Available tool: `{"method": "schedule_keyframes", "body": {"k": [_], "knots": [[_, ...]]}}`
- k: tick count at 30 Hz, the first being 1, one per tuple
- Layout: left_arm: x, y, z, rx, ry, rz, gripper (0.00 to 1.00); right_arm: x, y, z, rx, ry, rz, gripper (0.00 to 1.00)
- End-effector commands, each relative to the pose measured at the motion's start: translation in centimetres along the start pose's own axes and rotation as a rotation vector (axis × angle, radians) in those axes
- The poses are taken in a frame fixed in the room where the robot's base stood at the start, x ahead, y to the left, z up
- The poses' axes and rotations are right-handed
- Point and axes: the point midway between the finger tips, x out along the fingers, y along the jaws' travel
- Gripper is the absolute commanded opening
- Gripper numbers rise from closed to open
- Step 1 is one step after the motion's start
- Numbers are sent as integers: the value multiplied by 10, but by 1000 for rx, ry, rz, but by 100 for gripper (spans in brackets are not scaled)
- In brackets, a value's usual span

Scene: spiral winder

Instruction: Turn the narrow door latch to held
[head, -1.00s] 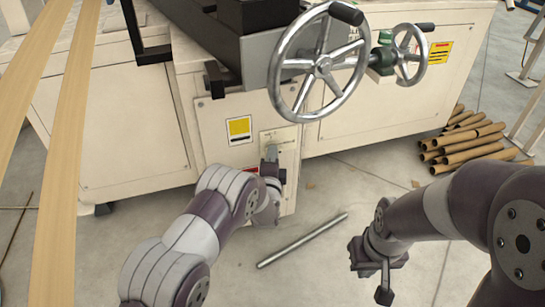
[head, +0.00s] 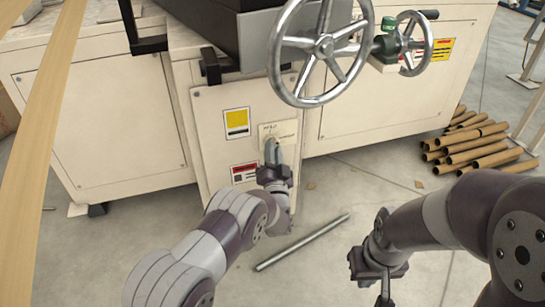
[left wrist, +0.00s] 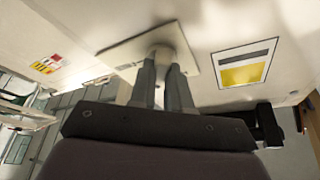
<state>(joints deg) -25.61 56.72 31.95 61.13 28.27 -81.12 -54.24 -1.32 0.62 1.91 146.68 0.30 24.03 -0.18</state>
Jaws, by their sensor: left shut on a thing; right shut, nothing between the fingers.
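The narrow door (head: 213,125) is the cream panel at the front of the machine. Its latch (head: 269,143) sits on a small cream plate (head: 291,128) with small lettering at its upper left and right. My left gripper (head: 273,154) is shut on the latch, coming from below. In the left wrist view, the two fingers (left wrist: 166,82) close around the latch (left wrist: 161,52) in front of the plate (left wrist: 118,53). The fingers hide much of the handle, so its exact angle is hard to tell. My right gripper (head: 380,284) is shut and empty, low at the right.
A large spoked handwheel (head: 324,46) overhangs the door, with a smaller wheel (head: 416,43) to its right. A metal bar (head: 302,242) lies on the floor below. Several brown tubes (head: 478,145) are piled at the right. Open floor lies around the bar.

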Motion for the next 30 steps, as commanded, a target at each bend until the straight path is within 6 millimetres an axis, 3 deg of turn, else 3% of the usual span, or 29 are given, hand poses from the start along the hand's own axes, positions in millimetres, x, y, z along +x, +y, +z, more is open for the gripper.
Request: {"method": "schedule_keyframes", "body": {"k": [15,30], "knots": [[-1,7,2,-415,-1,-171,0,35,0,4,0,0,0,0],[0,7,0,-605,-3,-250,0,47,0,6,0,0,0,0]]}}
